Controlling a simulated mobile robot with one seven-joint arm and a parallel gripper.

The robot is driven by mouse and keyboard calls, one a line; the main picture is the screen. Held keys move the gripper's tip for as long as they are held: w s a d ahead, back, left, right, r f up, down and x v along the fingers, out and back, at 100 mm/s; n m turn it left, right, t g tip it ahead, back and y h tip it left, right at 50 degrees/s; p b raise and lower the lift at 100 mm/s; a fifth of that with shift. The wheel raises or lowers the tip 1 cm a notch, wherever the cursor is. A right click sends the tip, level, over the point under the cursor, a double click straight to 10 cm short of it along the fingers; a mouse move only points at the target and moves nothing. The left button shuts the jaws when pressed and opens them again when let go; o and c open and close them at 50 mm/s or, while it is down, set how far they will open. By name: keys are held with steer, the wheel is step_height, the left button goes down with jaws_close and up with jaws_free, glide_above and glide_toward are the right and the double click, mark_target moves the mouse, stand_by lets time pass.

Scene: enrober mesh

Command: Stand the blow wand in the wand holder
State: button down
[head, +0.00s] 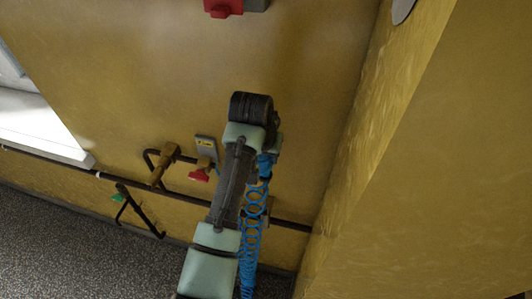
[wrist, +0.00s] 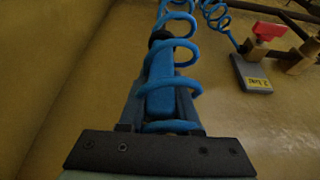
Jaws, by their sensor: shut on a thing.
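My gripper (wrist: 160,112) is shut on the blue blow wand (wrist: 160,98) in the wrist view. The wand's blue body lies between the two fingers and a dark part shows at its far end. A blue coiled hose (wrist: 182,54) loops in front of the wand and runs to the upper right. In the head view the coiled hose (head: 250,235) hangs beside my arm. My arm hides most of the gripper and wand there. I cannot clearly make out the wand holder in either view.
A dark pipe (head: 292,225) runs low along the yellow wall. A valve with a red handle (head: 198,175) and a grey tag (head: 206,148) is left of my arm. A black bracket (head: 128,208) with a green tip is farther left. A yellow wall face (head: 410,190) closes the right side.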

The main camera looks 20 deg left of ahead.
steer(key=shift+f+b, duration=1.75)
steer(key=shift+f, duration=1.55)
step_height(320, 180, down, 11)
steer(key=b, duration=0.6)
steer(key=shift+b, duration=0.3)
steer(key=shift+r, duration=0.1)
steer(key=c, duration=0.5)
jaws_free()
steer(key=v, duration=1.3)
steer(key=shift+b, duration=0.4)
